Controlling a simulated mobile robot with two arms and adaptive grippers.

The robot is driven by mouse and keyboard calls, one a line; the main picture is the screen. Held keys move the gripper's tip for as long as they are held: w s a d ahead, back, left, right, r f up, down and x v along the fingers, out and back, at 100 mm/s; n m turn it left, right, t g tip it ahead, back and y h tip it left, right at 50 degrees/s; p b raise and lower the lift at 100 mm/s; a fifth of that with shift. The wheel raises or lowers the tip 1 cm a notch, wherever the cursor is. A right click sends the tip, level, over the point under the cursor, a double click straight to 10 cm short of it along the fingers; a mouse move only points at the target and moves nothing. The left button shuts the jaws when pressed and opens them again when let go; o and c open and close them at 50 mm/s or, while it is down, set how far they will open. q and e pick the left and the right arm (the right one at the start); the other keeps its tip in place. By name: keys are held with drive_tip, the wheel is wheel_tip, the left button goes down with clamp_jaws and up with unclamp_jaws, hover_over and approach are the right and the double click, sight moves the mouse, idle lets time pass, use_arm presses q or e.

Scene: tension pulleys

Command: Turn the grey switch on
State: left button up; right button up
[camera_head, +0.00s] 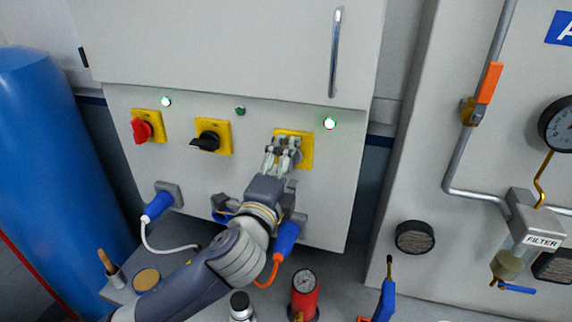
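The third switch has a yellow plate (307,150) on the grey cabinet. Its knob is mostly hidden behind my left gripper (281,150), so I cannot see its colour or angle clearly. The gripper's fingers are right at the knob and fairly close together; whether they clamp it is not clear. The lamp (329,124) above this switch glows bright. My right gripper is not in view.
A red switch (142,129) and a black switch (208,138) sit to the left. The lamp (166,102) above the red switch glows; the middle lamp (240,111) is dark green. Blue plugs (158,206) and a red gauge cylinder (304,293) are below.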

use_arm(q)
drive_tip(key=v, duration=1.2)
